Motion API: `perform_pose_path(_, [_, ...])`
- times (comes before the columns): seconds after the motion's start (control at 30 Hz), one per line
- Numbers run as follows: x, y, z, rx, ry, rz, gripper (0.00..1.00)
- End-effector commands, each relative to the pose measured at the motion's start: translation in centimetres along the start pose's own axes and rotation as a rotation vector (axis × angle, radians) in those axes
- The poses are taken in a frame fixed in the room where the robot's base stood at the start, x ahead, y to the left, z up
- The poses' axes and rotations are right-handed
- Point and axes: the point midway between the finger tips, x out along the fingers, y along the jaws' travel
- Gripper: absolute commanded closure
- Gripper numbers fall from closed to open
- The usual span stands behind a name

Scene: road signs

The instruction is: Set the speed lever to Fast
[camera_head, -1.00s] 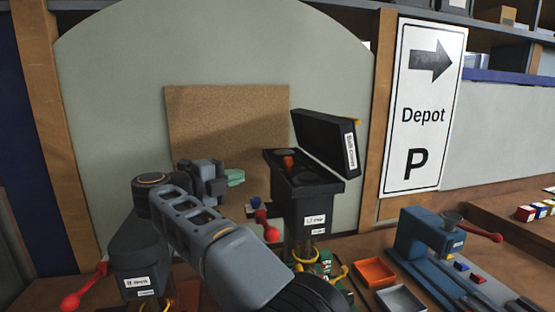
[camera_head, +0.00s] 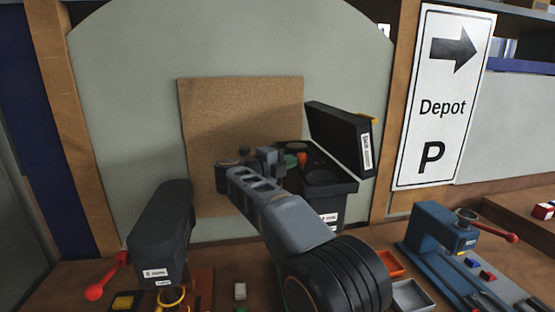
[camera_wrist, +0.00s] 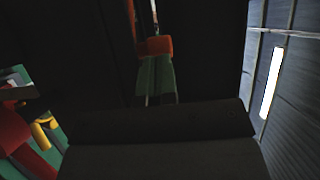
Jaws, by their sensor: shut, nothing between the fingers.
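A black box (camera_head: 334,190) stands right of centre in the head view, its lid (camera_head: 342,140) tilted open. A small orange-red knob (camera_head: 302,159) stands up inside it; it also shows in the wrist view (camera_wrist: 155,46). I cannot read a speed scale or Fast mark, so I cannot tell if this knob is the speed lever. My gripper (camera_head: 281,170) has green fingertips and is shut and empty. It is at the box's left side, close beside the knob. In the wrist view its green fingertips (camera_wrist: 155,75) appear just below the knob; contact is unclear.
A dark machine (camera_head: 160,235) with a red ball-ended lever (camera_head: 95,291) stands at left. A blue press (camera_head: 435,235) with a red handle (camera_head: 497,233) stands at right. Orange (camera_head: 390,264) and grey (camera_head: 412,295) trays lie between. A cork board (camera_head: 235,115) is behind.

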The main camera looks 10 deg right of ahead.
Motion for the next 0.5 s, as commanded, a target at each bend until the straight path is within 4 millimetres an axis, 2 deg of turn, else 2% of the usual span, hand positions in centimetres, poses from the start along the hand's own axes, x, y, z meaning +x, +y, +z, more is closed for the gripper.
perform_pose_path(0.2, [1.03,-0.04,0.01,0.000,-0.001,0.000,1.00])
perform_pose_path(0.5, [1.14,0.03,0.02,0.000,-0.001,0.000,1.00])
